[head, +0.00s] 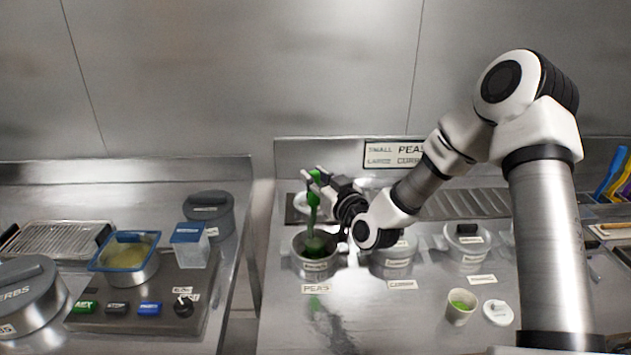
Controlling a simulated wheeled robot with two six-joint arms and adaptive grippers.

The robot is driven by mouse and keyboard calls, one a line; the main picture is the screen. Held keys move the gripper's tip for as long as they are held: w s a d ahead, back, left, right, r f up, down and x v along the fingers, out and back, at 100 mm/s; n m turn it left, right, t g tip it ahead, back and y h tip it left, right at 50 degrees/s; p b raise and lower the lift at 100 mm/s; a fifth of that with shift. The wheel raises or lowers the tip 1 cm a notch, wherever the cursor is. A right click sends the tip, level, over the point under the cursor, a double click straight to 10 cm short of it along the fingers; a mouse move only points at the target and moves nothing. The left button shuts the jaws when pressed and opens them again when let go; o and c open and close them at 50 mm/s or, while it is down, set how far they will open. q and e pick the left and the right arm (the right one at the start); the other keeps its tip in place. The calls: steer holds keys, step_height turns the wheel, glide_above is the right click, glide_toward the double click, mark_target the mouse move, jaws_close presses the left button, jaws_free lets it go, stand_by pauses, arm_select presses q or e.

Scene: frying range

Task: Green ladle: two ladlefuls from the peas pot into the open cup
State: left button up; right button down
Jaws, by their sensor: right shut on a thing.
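My right gripper (321,179) is shut on the green ladle (313,213), near the top of its handle. The ladle hangs upright with its lower end inside the open peas pot (298,264), so its bowl is hard to make out. A "PEAS" label (316,288) lies in front of the pot. The open cup (455,317) stands at the front right of the counter, with green content visible inside. My left gripper is not in view.
A white lid (498,312) lies right of the cup. Lidded pots (394,262) and (467,242) stand right of the peas pot. A blue-rimmed basket (101,267), a clear container (190,247) and a control panel with buttons (117,308) are on the left counter. A gap separates the counters.

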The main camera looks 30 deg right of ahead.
step_height(320, 180, up, 7)
steer(key=p, duration=0.4)
steer(key=shift+f, duration=0.15)
